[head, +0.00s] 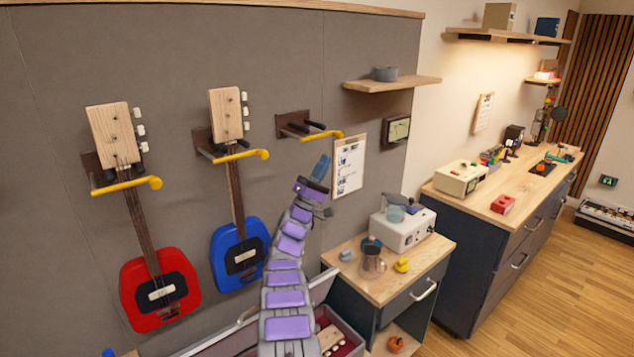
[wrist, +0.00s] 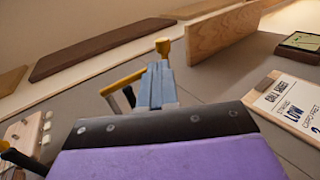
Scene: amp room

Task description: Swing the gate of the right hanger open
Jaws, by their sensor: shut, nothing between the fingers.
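The right hanger (head: 293,124) is on the grey wall panel, with a dark wooden back plate, black prongs and no instrument on it. Its yellow gate (head: 322,135) lies across the front of the prongs, with its rounded knob at the right end. My gripper (head: 321,165) has blue fingers, shut and empty, pointing up just below the knob end. In the wrist view, the shut fingers (wrist: 157,85) reach up towards the yellow knob (wrist: 163,46), and the gate's bar (wrist: 125,79) runs off to their left. Whether they touch it I cannot tell.
A blue instrument (head: 240,255) hangs on the middle hanger and a red one (head: 160,292) on the left hanger. A wooden shelf (head: 391,84) juts out right of the hanger. A clipboard (head: 349,166) hangs right of my gripper. A small cabinet (head: 345,262) stands below.

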